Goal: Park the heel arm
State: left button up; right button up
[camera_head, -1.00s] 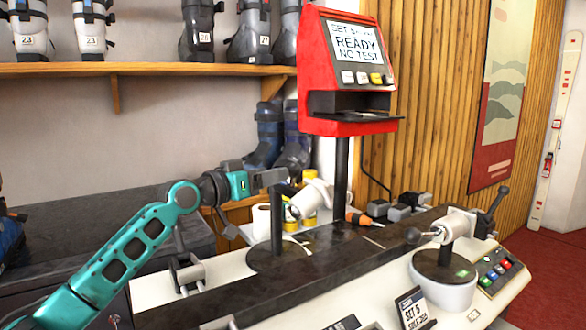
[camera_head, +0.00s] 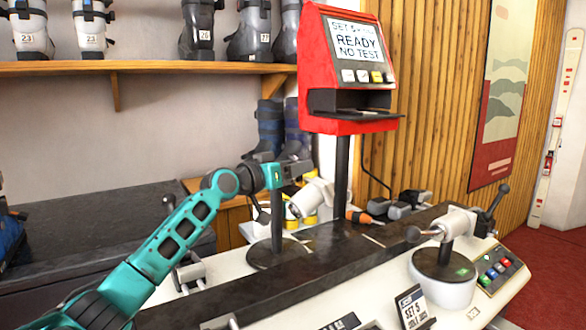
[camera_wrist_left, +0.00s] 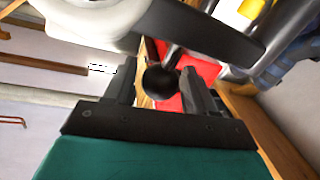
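The heel arm is a white cylindrical housing (camera_head: 312,198) on a dark post (camera_head: 277,222) at the bench's left part. In the left wrist view its white body (camera_wrist_left: 92,22) fills the top left, and a black ball knob (camera_wrist_left: 161,82) on a short rod hangs near the fingers. My left gripper (camera_head: 298,170) is beside the top of this arm in the head view. In the wrist view its two fingers (camera_wrist_left: 160,88) stand apart with the ball knob between them, a gap showing on the left side. Contact on the right side is unclear. My right gripper is not in view.
A red display unit (camera_head: 350,75) reading "READY NO TEST" stands on a post behind. A second white arm with a ball handle (camera_head: 455,224) stands on a round base at right. A small card sign (camera_head: 411,306) is in front. A boot shelf (camera_head: 150,67) runs above.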

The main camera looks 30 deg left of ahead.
pick_arm(q)
grip_shut()
dwell(0.4)
